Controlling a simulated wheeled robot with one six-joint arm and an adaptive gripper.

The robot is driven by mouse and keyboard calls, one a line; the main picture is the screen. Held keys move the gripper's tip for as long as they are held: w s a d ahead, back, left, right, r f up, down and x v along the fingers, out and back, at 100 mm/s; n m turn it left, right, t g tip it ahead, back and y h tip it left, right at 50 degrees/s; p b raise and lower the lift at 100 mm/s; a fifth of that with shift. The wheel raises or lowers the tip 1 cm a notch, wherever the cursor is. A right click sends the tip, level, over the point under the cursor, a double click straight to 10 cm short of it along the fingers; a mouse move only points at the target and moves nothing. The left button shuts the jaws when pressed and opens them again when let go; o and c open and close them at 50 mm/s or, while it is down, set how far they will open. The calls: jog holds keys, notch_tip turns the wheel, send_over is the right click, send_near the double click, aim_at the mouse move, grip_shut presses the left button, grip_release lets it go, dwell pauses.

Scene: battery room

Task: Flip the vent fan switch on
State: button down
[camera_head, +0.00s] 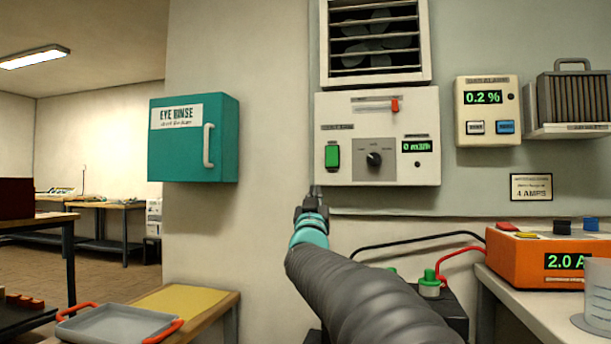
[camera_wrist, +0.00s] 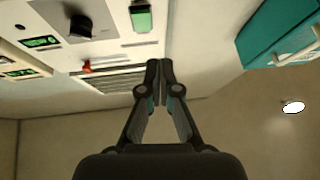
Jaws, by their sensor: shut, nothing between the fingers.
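The white vent fan panel (camera_head: 400,180) hangs on the wall below the louvred fan (camera_head: 375,40). At its left is a green rocker switch (camera_head: 332,156), in the middle a dark rotary knob (camera_head: 374,159) on a grey plate, and at the right a display (camera_head: 417,146) reading 0 m3/h. A red slider (camera_head: 395,105) sits near the top. My gripper (camera_head: 316,192) is shut and empty, below and left of the green switch in the head view. In the wrist view my gripper (camera_wrist: 159,64) points toward the panel, with the green switch (camera_wrist: 141,18) beyond its tips. Contact is not visible.
A teal eye rinse box (camera_head: 192,140) is on the wall to the left. A gas meter (camera_head: 486,110) hangs at right. An orange charger (camera_head: 540,258) stands on a bench, with black and red cables below the panel. A grey tray (camera_head: 120,325) lies lower left.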

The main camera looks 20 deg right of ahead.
aim_at(333, 159)
jog(key=shift+w+d+r+m+g+h, duration=0.15)
jog(key=shift+d+r+m+h, duration=0.2)
jog(key=shift+h, duration=0.3)
jog(key=shift+s+d+r+m+g+h, duration=0.1)
jog(key=shift+d+m+h, duration=0.3)
jog(key=shift+h, duration=0.2)
jog(key=shift+w+d+r+m+g+h, duration=0.15)
jog(key=shift+d+r+m+h, duration=0.2)
jog(key=shift+h, duration=0.3)
jog(key=shift+f, duration=0.1)
jog(key=p+x, duration=0.1)
jog(key=x, duration=0.3)
jog(key=f+p+x, duration=0.1)
jog(key=x, duration=0.3)
jog(key=w+p+x, duration=0.1)
jog(key=x, duration=0.3)
jog(key=shift+d+f, duration=0.3)
jog(key=shift+d, duration=0.05)
jog(key=shift+w+d+f+p, duration=0.1)
jog(key=shift+w+d+p, duration=0.25)
jog(key=shift+w, duration=0.1)
